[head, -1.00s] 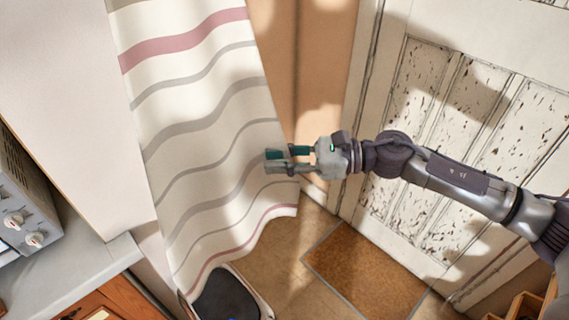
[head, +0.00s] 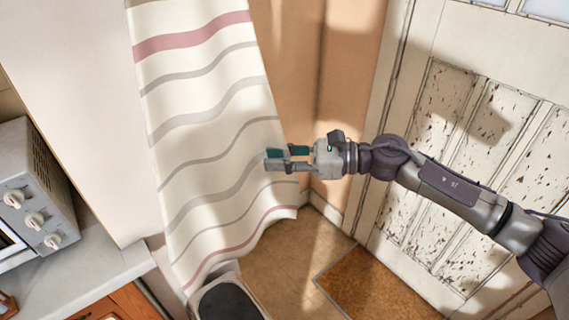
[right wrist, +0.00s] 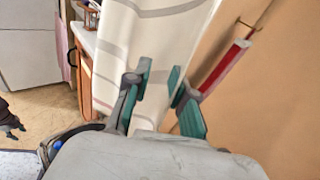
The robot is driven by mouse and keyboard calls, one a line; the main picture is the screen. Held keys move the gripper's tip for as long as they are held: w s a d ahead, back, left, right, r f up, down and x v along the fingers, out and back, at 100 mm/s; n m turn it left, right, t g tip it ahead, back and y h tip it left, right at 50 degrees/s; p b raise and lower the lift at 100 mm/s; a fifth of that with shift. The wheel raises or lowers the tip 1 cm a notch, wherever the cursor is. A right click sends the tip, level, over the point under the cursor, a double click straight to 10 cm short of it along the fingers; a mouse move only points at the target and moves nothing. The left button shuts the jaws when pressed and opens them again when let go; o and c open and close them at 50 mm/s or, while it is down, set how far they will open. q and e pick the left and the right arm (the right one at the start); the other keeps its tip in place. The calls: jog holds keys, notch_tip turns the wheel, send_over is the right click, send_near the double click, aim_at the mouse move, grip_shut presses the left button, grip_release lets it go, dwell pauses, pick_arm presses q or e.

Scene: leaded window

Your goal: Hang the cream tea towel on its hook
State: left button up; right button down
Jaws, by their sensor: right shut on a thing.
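The cream tea towel (head: 205,125), with grey and dusky red stripes, hangs spread out and large in the head view. My right gripper (head: 273,159) is shut on its right edge, with the cloth hanging above and below the fingers. In the right wrist view the towel (right wrist: 118,45) runs down between the two green-padded fingers of the right gripper (right wrist: 160,88). The towel's top lies outside the head view. A small hook-like metal piece (right wrist: 246,21) shows on the wall above a red bar; I cannot tell whether it is the towel's hook. My left gripper is not recognisable.
A grey oven with knobs (head: 36,190) stands on the worktop (head: 95,272) at the left. A dark-topped bin-like object (head: 228,300) is below the towel. A worn white door (head: 450,130) and brown mat (head: 370,285) are at the right. The red bar (right wrist: 223,68) is close to the right finger.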

jog(key=shift+w+a+r+b, duration=0.1)
jog(key=shift+w+a+b, duration=0.15)
jog(key=shift+w+a, duration=0.3)
jog(key=shift+w+a+r+b, duration=0.2)
jog(key=shift+w+a, duration=0.1)
jog(key=shift+w, duration=0.4)
jog(key=shift+w+a+r+b, duration=0.1)
jog(key=shift+w+a+b, duration=0.15)
jog(key=shift+w+a, duration=0.3)
jog(key=shift+w+d+f+b, duration=0.1)
jog(key=shift+w+f+b, duration=0.1)
jog(key=shift+b, duration=0.15)
jog(key=shift+w+a+f+b, duration=0.2)
jog(key=shift+w+a+b, duration=0.15)
jog(key=shift+w+b, duration=0.3)
jog(key=shift+w+a+f+b, duration=0.2)
jog(key=shift+w+a+b, duration=0.2)
jog(key=shift+b, duration=0.3)
grip_release()
